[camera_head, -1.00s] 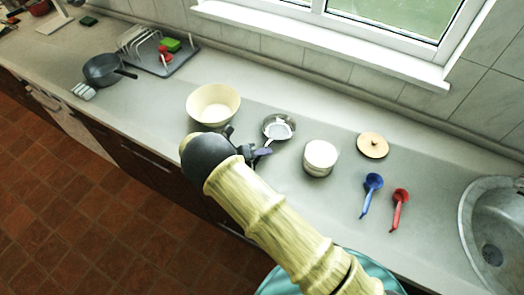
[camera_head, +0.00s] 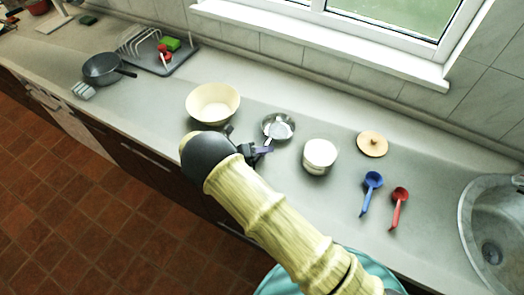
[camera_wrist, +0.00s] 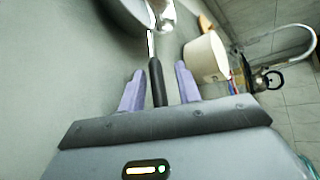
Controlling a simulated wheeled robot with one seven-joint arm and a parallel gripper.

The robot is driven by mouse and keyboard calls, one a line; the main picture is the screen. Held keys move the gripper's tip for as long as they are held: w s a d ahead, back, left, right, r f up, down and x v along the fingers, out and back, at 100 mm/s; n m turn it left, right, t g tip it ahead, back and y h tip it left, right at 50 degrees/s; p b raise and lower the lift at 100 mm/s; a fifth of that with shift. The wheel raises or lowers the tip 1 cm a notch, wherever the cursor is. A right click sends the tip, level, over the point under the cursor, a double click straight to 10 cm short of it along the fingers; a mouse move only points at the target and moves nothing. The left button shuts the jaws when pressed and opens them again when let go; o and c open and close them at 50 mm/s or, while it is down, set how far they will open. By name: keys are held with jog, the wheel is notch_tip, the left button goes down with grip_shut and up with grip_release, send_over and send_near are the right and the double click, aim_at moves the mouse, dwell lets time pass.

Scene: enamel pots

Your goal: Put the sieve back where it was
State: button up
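The sieve (camera_head: 278,126) is a round metal bowl on the counter, between the cream bowl and the white pot. In the wrist view, its bowl (camera_wrist: 128,10) is cut off by the top edge, and a thin metal rod runs down to a black handle (camera_wrist: 157,82). My gripper (camera_wrist: 160,80) has two purple fingers spread apart. The handle lies between them, with a visible gap on each side. In the head view, my gripper (camera_head: 262,149) is just in front of the sieve, and my arm hides part of the counter there.
A cream bowl (camera_head: 213,103) stands left of the sieve, and a white pot (camera_head: 320,156) right of it. Further right are a wooden lid (camera_head: 372,144), a blue ladle (camera_head: 371,190), a red ladle (camera_head: 398,206) and the sink (camera_head: 490,225). A dark pan (camera_head: 101,69) lies far left.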

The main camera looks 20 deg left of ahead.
jog(key=shift+s+a+r, duration=0.15)
jog(key=shift+s+a, duration=0.2)
jog(key=b+v, duration=0.3)
jog(key=v, duration=0.8)
jog(key=shift+r, duration=0.1)
jog(key=shift+d, duration=0.1)
jog(key=w+d+r+m+g+y, duration=0.1)
jog(key=w+d+r+m+g, duration=0.15)
jog(key=d+m, duration=0.45)
jog(key=w+d+r+m+g+y, duration=0.1)
jog(key=w+d+r+m+g, duration=0.25)
jog(key=d, duration=0.65)
jog(key=w+d+r+m+g+y, duration=0.1)
jog(key=w+d+m+g+y, duration=0.15)
jog(key=d+m, duration=0.55)
jog(key=s+d+r+m+y, duration=0.1)
jog(key=s+d+r+m, duration=0.1)
jog(key=d+m, duration=0.4)
jog(key=s+d+r+m+y, duration=0.2)
jog(key=s+d+m, duration=0.2)
jog(key=d+m, duration=0.3)
jog(key=s+d+r+m+t+y, duration=0.1)
jog(key=s+d+m, duration=0.3)
jog(key=m, duration=0.5)
jog(key=d+r, duration=0.1)
jog(key=d, duration=0.1)
jog(key=shift+d+r, duration=0.2)
jog(key=shift+d, duration=0.1)
jog(key=shift+y, duration=0.25)
